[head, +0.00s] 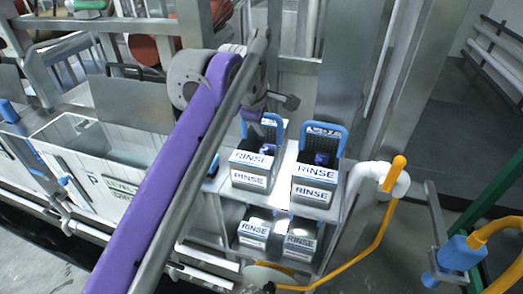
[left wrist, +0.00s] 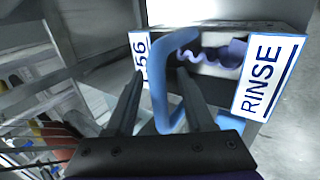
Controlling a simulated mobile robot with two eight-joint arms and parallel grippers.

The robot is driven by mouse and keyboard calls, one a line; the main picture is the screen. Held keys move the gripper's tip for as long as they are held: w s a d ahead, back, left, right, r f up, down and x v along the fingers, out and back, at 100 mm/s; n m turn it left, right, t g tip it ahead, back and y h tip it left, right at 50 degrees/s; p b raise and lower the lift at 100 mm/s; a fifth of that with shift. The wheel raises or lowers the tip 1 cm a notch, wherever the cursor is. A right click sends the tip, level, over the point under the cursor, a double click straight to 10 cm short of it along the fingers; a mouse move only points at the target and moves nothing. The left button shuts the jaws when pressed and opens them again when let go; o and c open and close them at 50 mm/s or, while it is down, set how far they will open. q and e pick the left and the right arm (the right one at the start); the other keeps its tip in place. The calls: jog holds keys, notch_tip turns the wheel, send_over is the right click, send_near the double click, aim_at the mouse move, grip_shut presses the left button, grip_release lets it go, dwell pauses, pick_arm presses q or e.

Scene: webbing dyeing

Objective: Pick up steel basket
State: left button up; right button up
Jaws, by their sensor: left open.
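Two steel baskets with blue handles stand side by side on the upper level of a rack. Each has a white RINSE label: the left basket (head: 249,181) and the right basket (head: 314,195). My left gripper (head: 262,112) is above the left basket, partly hidden by my purple arm. In the left wrist view my left gripper (left wrist: 158,76) is open. A blue handle (left wrist: 160,88) shows between its fingers. Whether they touch it I cannot tell. Purple wavy webbing (left wrist: 225,53) shows inside the basket behind a RINSE label (left wrist: 265,77). My right gripper is not in view.
More RINSE-labelled containers (head: 254,232) stand on the lower level. A white tank (head: 75,127) is at the left. A steel post (head: 352,75) rises behind the rack. A yellow pipe (head: 378,238) curves at its right. Open floor lies at the far right.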

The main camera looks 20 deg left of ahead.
pick_arm(q)
jog(key=shift+w+f, duration=0.1)
grip_shut()
dwell(1.4)
